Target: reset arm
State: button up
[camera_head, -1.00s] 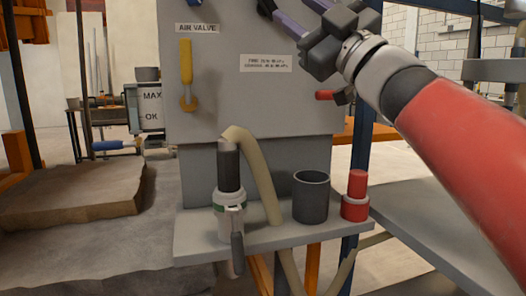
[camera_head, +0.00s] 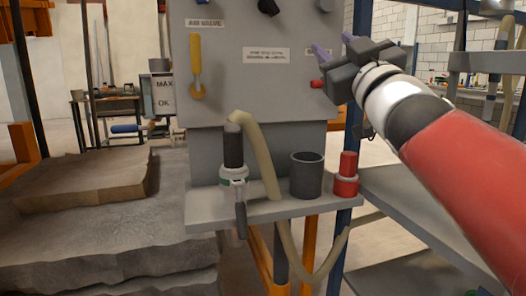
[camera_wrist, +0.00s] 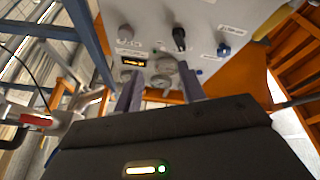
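My gripper (camera_head: 333,50) is at the upper right in the head view, at the end of my red and white arm. It is in front of the right side of a grey control panel (camera_head: 240,90). In the wrist view the two purple fingers (camera_wrist: 160,92) stand apart with nothing between them. Beyond them the panel (camera_wrist: 205,50) shows knobs, gauges and a small lit display (camera_wrist: 133,62).
A yellow air valve handle (camera_head: 195,65) points up on the panel. The sandbed (camera_head: 85,230) lies at left.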

jog(key=s+d+f+m+g+h, duration=0.2)
jog(key=d+f+m+g+h, duration=0.15)
jog(key=f, duration=0.85)
jog(key=s+d+f+m+g+h, duration=0.25)
jog(key=f+m+g+h, duration=0.2)
jog(key=f, duration=0.75)
jog(key=s+a+f+g, duration=0.1)
jog(key=s+f+g, duration=0.3)
jog(key=s+f, duration=0.3)
jog(key=s+a+f+g+y, duration=0.1)
jog(key=s+f+g, duration=0.3)
jog(key=s+f, duration=0.4)
notch_tip(320, 180, down, 6)
jog(key=shift+s+a+f+g, duration=0.15)
jog(key=shift+a+f+g, duration=0.05)
jog(key=shift+a+g, duration=0.2)
